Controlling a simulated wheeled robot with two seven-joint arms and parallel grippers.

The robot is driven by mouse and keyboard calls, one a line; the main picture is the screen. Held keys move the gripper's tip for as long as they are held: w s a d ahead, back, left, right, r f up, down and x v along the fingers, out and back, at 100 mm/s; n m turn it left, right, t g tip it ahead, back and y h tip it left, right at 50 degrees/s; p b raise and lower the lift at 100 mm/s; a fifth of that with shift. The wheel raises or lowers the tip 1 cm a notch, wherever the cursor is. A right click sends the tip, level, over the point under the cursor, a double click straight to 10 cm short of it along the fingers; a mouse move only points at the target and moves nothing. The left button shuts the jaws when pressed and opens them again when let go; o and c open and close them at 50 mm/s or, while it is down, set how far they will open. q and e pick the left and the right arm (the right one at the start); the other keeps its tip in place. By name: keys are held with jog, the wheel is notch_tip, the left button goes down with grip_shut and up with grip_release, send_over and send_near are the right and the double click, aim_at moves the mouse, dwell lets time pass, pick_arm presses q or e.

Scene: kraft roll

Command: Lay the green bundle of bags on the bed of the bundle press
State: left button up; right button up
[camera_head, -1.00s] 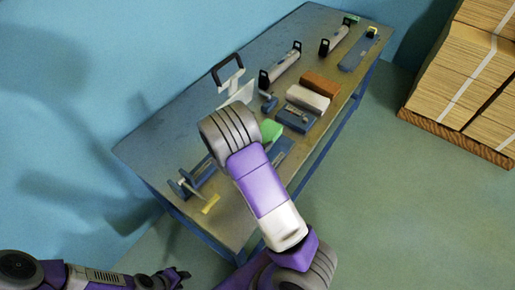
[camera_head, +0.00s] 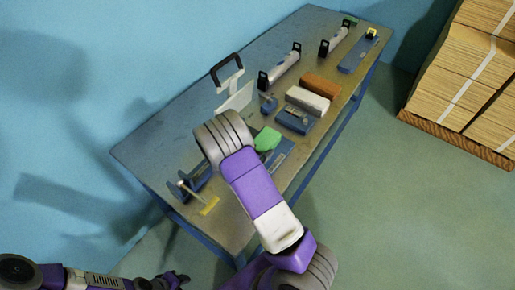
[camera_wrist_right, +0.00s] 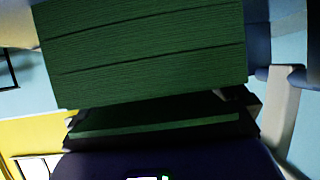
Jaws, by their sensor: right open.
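The green bundle (camera_head: 267,139) shows just right of my right wrist in the head view, partly covered by it. Below it a flat blue plate (camera_head: 280,155) shows on the bench; I cannot tell whether the bundle touches it or whether the plate is the press bed. In the right wrist view the bundle (camera_wrist_right: 150,45) fills the upper middle, with dark seams across it. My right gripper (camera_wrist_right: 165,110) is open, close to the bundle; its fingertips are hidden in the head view. My left gripper (camera_head: 172,280) is at the lower left edge, away from the bench, its jaws unclear.
Stacked sheets (camera_head: 465,85) stand at the right.

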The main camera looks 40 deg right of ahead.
jog(key=shift+r, duration=0.2)
jog(key=p+v, duration=0.1)
jog(key=v, duration=0.6)
jog(key=shift+s+a+p, duration=0.1)
jog(key=shift+a+p, duration=0.15)
jog(key=shift+p, duration=0.05)
